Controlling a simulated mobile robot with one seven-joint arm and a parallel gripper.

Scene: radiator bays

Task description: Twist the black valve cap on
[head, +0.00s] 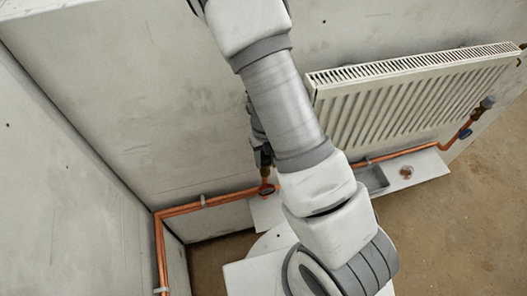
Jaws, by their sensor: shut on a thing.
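My gripper (262,154) shows only in part at the left edge of my arm, in front of the wall. The gripper is shut on the dark valve cap, at the top of this brass body. The cap and the fingertips are too small and too covered to tell apart. I cannot tell whether the cap sits straight or how far it is on the thread.
A white ribbed radiator (410,100) hangs on the wall at right. Its far valve has a grey head (487,102) and a blue handle (465,134). A copper pipe (210,201) runs along the wall. A grey tray (375,179) and a small copper-coloured dish (406,172) are on a white ledge (428,167).

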